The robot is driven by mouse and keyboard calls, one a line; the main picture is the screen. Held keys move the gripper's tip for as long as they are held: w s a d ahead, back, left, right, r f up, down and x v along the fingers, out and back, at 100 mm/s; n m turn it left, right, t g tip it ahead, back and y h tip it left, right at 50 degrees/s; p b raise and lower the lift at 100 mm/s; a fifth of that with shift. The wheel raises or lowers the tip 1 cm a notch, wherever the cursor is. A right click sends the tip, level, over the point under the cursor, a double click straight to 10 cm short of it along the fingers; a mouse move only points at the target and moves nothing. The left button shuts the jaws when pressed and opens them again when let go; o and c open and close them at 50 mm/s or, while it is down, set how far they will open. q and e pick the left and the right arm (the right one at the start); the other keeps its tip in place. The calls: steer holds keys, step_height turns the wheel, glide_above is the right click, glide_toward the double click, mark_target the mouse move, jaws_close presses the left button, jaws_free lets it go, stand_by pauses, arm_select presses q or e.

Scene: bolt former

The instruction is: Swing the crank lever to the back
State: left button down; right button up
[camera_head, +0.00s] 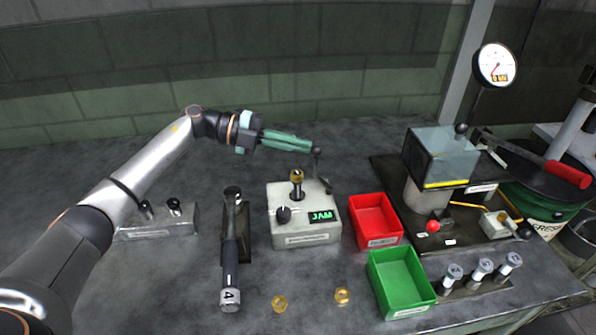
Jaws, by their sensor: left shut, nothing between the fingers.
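A light grey control box (305,231) with a green display reading JAM stands mid-table. A thin dark crank lever (318,168) with a round black knob rises at the box's back right corner, roughly upright. My left arm reaches in from the left, and my left gripper (311,147) has its green fingers shut and empty. The fingertips are right beside the lever's knob; I cannot tell whether they touch it. A brass-topped stick and a black knob also stand on the box's top. My right gripper is not in view.
A red bin (376,245) and a green bin (408,309) stand right of the box. A press machine (441,170) with a red-handled bar is further right. A black-handled tool (231,262) lies left of the box. Bare table lies behind the box.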

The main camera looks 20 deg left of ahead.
arm_select(q)
steer(key=shift+w+d, duration=0.15)
steer(key=shift+w, duration=0.45)
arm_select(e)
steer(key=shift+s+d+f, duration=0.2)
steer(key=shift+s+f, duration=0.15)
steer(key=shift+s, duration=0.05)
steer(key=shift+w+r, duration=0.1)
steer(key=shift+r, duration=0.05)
